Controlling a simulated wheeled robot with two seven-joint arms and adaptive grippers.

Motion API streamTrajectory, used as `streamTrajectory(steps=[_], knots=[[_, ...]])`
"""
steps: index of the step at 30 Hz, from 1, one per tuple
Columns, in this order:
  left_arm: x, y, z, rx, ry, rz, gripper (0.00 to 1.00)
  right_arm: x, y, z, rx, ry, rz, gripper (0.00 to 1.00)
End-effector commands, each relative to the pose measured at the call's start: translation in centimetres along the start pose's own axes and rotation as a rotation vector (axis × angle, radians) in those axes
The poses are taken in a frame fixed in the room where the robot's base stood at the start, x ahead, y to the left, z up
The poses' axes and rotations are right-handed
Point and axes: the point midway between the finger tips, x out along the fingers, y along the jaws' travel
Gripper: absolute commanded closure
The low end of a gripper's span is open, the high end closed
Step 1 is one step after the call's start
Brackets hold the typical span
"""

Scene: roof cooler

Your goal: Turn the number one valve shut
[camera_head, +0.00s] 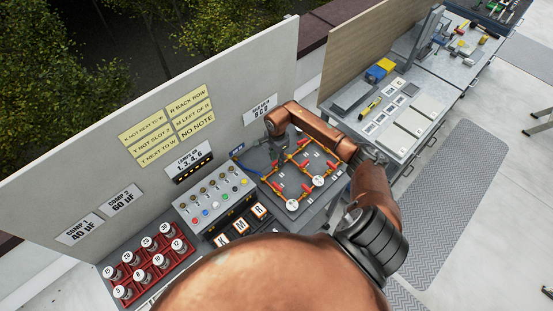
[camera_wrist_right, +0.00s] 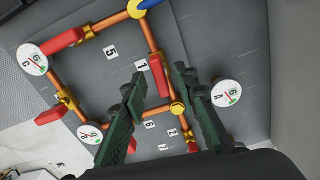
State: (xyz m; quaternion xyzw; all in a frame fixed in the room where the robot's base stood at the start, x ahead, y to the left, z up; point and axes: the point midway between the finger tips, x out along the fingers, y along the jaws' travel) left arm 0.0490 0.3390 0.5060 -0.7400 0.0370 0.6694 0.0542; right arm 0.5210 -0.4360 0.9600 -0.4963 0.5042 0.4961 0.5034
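The valve board (camera_head: 258,158) carries copper pipes, yellow fittings, red handles and white round gauges. In the right wrist view, the number 1 label (camera_wrist_right: 141,65) sits beside a red valve handle (camera_wrist_right: 158,76), which lies roughly along its copper pipe. My right gripper (camera_wrist_right: 157,76) is open, with its two dark green fingers on either side of that handle in the picture. I cannot tell whether they touch it or how far above it they are. In the head view, my right arm reaches over the board and the gripper (camera_head: 279,138) is small and dark. My left gripper is not in view.
Other red handles are close by, at the upper left (camera_wrist_right: 62,41) and lower left (camera_wrist_right: 50,113). Gauges stand at the board's corners, one (camera_wrist_right: 226,93) close to the right finger. A switch box (camera_head: 213,200) and a red rack (camera_head: 150,262) stand left of the board.

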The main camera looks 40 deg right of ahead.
Motion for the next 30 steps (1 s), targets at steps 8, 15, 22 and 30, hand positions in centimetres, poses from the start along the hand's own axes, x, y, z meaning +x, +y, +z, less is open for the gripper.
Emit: streamTrajectory(steps=[8, 15, 22, 30], knots=[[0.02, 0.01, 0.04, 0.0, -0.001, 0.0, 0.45, 0.0, -0.01, 0.01, 0.0, -0.001, 0.0, 0.79], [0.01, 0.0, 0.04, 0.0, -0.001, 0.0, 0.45, -0.03, -0.01, 0.01, 0.0, -0.001, -0.001, 0.96], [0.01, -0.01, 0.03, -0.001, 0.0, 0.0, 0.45, -0.04, -0.02, 0.01, 0.0, -0.001, -0.001, 1.0], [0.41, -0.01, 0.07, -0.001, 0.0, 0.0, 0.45, 0.0, -0.05, -0.03, 0.019, 0.0, -0.001, 1.0]])
